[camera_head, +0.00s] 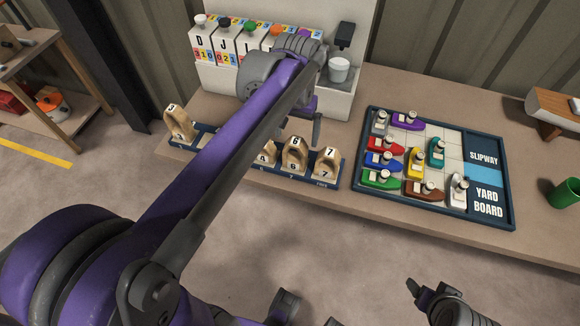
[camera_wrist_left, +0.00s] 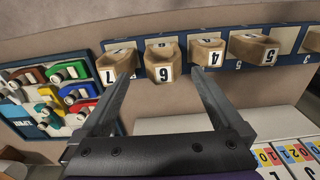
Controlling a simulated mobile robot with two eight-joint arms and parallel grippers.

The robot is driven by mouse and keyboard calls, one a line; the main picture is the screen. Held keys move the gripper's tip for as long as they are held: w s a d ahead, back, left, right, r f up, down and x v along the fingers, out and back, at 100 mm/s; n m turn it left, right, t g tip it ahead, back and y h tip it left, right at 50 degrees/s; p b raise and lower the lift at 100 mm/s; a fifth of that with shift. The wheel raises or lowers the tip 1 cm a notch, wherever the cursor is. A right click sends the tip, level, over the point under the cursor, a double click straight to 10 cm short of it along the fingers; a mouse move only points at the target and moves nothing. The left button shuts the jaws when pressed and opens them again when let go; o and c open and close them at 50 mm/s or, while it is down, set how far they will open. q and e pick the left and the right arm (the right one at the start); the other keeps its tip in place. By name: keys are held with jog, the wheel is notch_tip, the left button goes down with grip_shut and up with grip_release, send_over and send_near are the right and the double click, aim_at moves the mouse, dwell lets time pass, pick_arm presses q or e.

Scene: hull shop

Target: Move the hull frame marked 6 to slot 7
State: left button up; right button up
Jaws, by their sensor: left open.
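The hull frame marked 6 (camera_head: 295,152) is a pale wooden U-shaped piece. It stands upright in the dark blue rack (camera_head: 333,181), between the frame marked 4 (camera_head: 265,150) and the frame marked 7 (camera_head: 327,162). Below it the rack label seems to read 7; the end place under frame 7 reads FREE. My left gripper (camera_head: 309,112) is open and empty behind the rack. In the left wrist view, frame 6 (camera_wrist_left: 165,62) shows between its spread fingertips (camera_wrist_left: 160,68), apart from them. My right gripper (camera_head: 428,292) is low at the right; its opening is unclear.
Another frame (camera_head: 178,125) stands at the rack's left end. My left arm hides the rack's middle. The yard board (camera_head: 488,206) with colored toy boats lies right of the rack. A green cup (camera_head: 566,193) is far right.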

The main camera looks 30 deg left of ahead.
pick_arm(q)
jog(key=s+d+f+m+t, duration=0.1)
jog(key=s+d+f+t, duration=0.1)
jog(key=s+f, duration=0.3)
jog(key=s+d+f+m+t, duration=0.1)
jog(key=s+d+f, duration=0.3)
jog(key=s, duration=0.6)
jog(key=shift+s+f+t, duration=0.35)
jog(key=shift+f+t, duration=0.3)
jog(key=shift+t, duration=0.25)
